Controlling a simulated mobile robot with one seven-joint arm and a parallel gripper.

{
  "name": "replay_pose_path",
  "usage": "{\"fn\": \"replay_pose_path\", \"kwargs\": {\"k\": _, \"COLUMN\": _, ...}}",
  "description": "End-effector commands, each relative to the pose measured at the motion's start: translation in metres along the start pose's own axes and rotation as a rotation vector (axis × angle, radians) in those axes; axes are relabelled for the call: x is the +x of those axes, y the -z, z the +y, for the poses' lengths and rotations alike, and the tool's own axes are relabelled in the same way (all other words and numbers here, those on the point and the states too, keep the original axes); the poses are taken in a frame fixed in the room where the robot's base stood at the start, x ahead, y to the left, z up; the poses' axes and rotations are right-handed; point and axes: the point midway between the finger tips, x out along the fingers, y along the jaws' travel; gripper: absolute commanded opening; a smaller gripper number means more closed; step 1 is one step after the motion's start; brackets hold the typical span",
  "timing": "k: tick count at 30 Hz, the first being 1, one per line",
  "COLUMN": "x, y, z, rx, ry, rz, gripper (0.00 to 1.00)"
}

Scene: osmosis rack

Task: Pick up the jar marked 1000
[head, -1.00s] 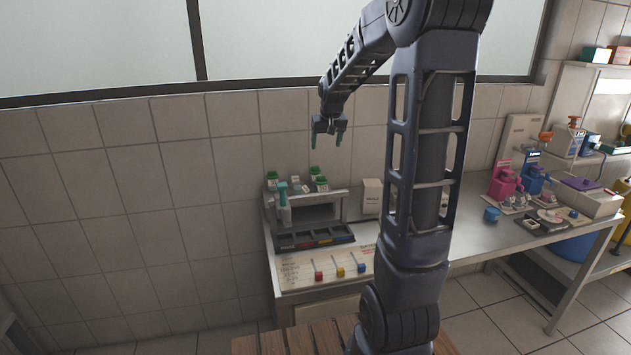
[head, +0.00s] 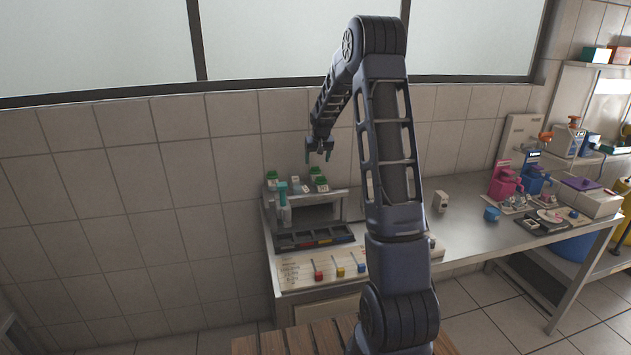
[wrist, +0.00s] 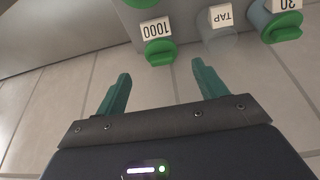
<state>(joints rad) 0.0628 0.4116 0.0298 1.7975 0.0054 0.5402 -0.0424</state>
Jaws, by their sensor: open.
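The jar marked 1000 (wrist: 159,52) shows near the top middle of the wrist view, with a green part and a white label. It lies ahead of my gripper (wrist: 161,74), roughly between the lines of the two green fingers and apart from them. In the head view my gripper (head: 319,152) hangs open and empty above the small green-topped jars (head: 319,183) on the rack. The labels there are too small to tell which jar is 1000.
A jar marked TAP (wrist: 221,38) and a green one marked 30 (wrist: 282,30) stand to the right of the 1000 jar. The metal rack (head: 345,208) holds a teal-topped bottle (head: 284,208). Pink (head: 503,184) and blue items stand at the right of the bench.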

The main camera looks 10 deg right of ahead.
Motion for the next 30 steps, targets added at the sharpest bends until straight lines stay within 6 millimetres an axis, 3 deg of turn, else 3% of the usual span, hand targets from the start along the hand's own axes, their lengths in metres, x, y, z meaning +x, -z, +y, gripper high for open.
{"fn": "replay_pose_path", "kwargs": {"k": 6, "x": 0.032, "y": -0.001, "z": 0.0, "rx": 0.0, "ry": 0.0, "rz": -0.002, "gripper": 0.71}}
{"fn": "replay_pose_path", "kwargs": {"k": 14, "x": 0.049, "y": -0.001, "z": -0.001, "rx": 0.0, "ry": 0.0, "rz": -0.001, "gripper": 0.71}}
{"fn": "replay_pose_path", "kwargs": {"k": 24, "x": 0.09, "y": 0.0, "z": -0.002, "rx": 0.0, "ry": 0.0, "rz": 0.0, "gripper": 0.71}}
{"fn": "replay_pose_path", "kwargs": {"k": 30, "x": 0.096, "y": 0.0, "z": -0.002, "rx": 0.0, "ry": 0.0, "rz": 0.0, "gripper": 0.71}}
